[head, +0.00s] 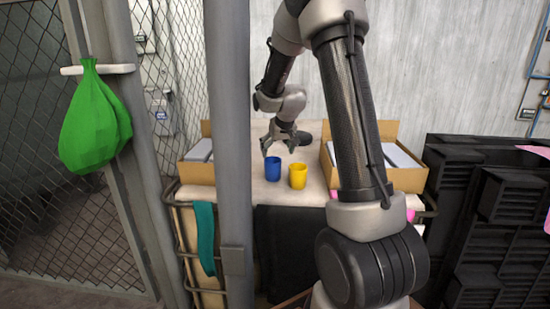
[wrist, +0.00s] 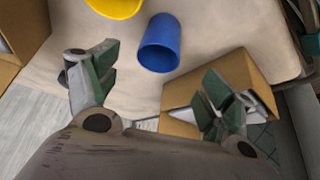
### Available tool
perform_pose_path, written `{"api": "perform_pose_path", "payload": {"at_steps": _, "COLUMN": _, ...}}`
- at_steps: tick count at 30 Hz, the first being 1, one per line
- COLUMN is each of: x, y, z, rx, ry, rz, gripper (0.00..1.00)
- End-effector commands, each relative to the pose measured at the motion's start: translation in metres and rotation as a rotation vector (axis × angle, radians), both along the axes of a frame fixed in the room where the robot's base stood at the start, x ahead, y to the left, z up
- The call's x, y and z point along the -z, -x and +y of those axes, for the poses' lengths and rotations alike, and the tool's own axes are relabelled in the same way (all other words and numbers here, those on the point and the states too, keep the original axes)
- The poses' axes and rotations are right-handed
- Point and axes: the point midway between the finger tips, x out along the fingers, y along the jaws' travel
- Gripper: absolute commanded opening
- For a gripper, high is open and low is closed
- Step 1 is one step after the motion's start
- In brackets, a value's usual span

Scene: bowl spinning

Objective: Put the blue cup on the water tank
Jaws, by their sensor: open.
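A blue cup (head: 272,169) stands upright on a light-topped table (head: 262,192), just left of a yellow cup (head: 298,177). My gripper (head: 278,150) is open and empty above and slightly behind the blue cup. In the wrist view my gripper (wrist: 155,85) has its fingers spread wide, with the blue cup (wrist: 160,43) lying ahead of and between them, not touched. The yellow cup (wrist: 115,6) is cut off at the top edge there. I cannot make out a water tank for sure in either view.
Open cardboard boxes stand on the table at left (head: 200,165) and right (head: 405,177). A grey post (head: 230,130) rises in front of the table's left part. A green bag (head: 93,125) hangs at far left. Black crates (head: 480,210) stand at right.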

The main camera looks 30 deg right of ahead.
Motion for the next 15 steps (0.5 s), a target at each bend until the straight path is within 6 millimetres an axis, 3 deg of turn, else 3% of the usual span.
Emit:
{"api": "perform_pose_path", "payload": {"at_steps": 5, "x": -0.019, "y": 0.012, "z": 0.005, "rx": -0.004, "ry": 0.000, "rz": 0.001, "gripper": 0.82}}
{"api": "perform_pose_path", "payload": {"at_steps": 8, "x": -0.045, "y": 0.034, "z": 0.016, "rx": -0.017, "ry": -0.001, "rz": 0.006, "gripper": 0.82}}
{"api": "perform_pose_path", "payload": {"at_steps": 11, "x": -0.080, "y": 0.073, "z": 0.033, "rx": -0.039, "ry": -0.002, "rz": 0.020, "gripper": 0.82}}
{"api": "perform_pose_path", "payload": {"at_steps": 15, "x": -0.124, "y": 0.150, "z": 0.061, "rx": -0.080, "ry": -0.004, "rz": 0.049, "gripper": 0.82}}
